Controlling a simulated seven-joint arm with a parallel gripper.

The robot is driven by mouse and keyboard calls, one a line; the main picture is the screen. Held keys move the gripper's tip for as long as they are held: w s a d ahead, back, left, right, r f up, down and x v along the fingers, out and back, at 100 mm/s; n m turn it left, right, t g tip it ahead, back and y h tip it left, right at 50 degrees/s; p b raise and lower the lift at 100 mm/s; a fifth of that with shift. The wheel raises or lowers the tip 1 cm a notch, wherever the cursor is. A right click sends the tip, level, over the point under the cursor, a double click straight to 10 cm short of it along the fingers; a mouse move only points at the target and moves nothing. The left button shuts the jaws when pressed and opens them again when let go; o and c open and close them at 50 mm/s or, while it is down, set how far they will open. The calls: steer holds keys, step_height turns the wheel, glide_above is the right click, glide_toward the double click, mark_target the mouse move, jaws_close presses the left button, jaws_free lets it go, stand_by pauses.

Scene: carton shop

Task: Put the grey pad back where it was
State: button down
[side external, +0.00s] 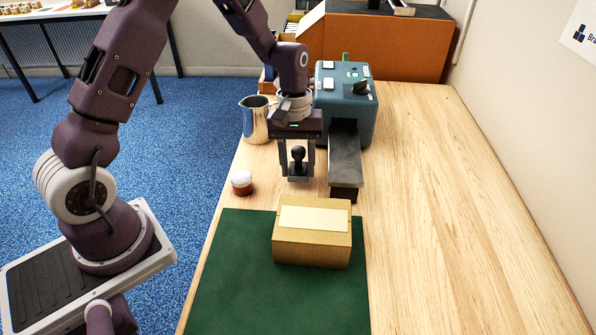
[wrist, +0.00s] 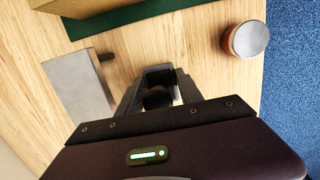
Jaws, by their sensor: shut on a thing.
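My gripper (side external: 298,178) points down above the wooden table, in front of the teal machine. Its fingers are shut on a small dark thing with a round black knob (side external: 298,154). Its lower part is mostly hidden by the fingers, so I cannot tell whether it is the grey pad or whether it touches the table. In the wrist view the dark thing (wrist: 158,97) sits between the fingers. A grey slab (side external: 345,158) extends from the front of the machine, just right of my gripper; it also shows in the wrist view (wrist: 78,85).
A closed carton with a pale label (side external: 312,248) sits on a green mat (side external: 230,270) nearer the camera. A white-lidded jar (side external: 242,182) and a steel jug (side external: 255,120) stand left. The teal machine (side external: 328,95) stands behind. The table's right side (side external: 460,220) is clear.

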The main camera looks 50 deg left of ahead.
steer(key=shift+f, duration=0.9)
steer(key=shift+f, duration=0.1)
steer(key=c, duration=0.8)
jaws_free()
steer(key=shift+o, duration=0.2)
